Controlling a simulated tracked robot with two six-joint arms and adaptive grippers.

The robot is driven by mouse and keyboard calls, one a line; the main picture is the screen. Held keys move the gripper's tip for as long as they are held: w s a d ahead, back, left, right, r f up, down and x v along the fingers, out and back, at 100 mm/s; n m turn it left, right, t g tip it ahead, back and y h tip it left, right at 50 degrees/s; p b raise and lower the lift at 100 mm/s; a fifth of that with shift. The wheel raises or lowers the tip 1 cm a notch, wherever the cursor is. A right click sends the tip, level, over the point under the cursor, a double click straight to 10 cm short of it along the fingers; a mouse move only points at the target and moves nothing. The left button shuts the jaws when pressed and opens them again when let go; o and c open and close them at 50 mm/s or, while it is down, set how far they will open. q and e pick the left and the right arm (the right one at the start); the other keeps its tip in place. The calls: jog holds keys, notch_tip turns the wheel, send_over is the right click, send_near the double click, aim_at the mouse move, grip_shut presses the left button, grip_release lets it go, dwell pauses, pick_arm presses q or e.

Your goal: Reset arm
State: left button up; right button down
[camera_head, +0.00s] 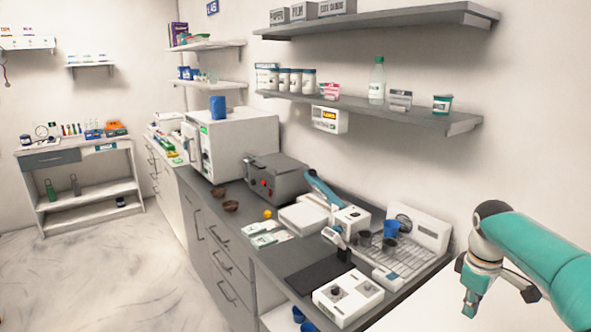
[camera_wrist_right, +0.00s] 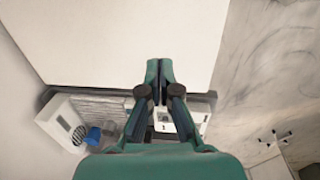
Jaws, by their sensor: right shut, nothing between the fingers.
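My right arm comes in from the right edge in the head view, teal with dark and pale joints. Its gripper (camera_head: 470,304) hangs at the lower right, in front of a plain white area and right of the counter. In the right wrist view the gripper's two fingers (camera_wrist_right: 159,72) meet at the tips, with nothing held between them. Beyond the fingers lie a white surface and the counter end. My left gripper is not in view.
The dark counter (camera_head: 312,238) holds a white box device (camera_head: 240,143), a grey device (camera_head: 275,178), a wire rack with a blue cup (camera_head: 391,229) and a white two-knob device (camera_head: 347,296). A wall shelf (camera_head: 440,118) juts out above. The floor (camera_head: 110,265) at left is clear.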

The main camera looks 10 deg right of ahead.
jog(key=s+a+f+n+g+y, duration=0.15)
jog(key=s+a+f, duration=0.25)
jog(key=a+f, duration=0.75)
jog(key=s+a+f+n+g+y, duration=0.1)
jog(key=s+a+f+g+y, duration=0.2)
jog(key=a+f, duration=0.85)
jog(key=s+a+f+m+t, duration=0.4)
jog(key=s+a+f+m, duration=0.5)
jog(key=s, duration=0.5)
jog(key=shift+a+f+y, duration=0.35)
jog(key=shift+a+f, duration=0.6)
jog(key=shift+f, duration=0.8)
jog(key=shift+m, duration=0.25)
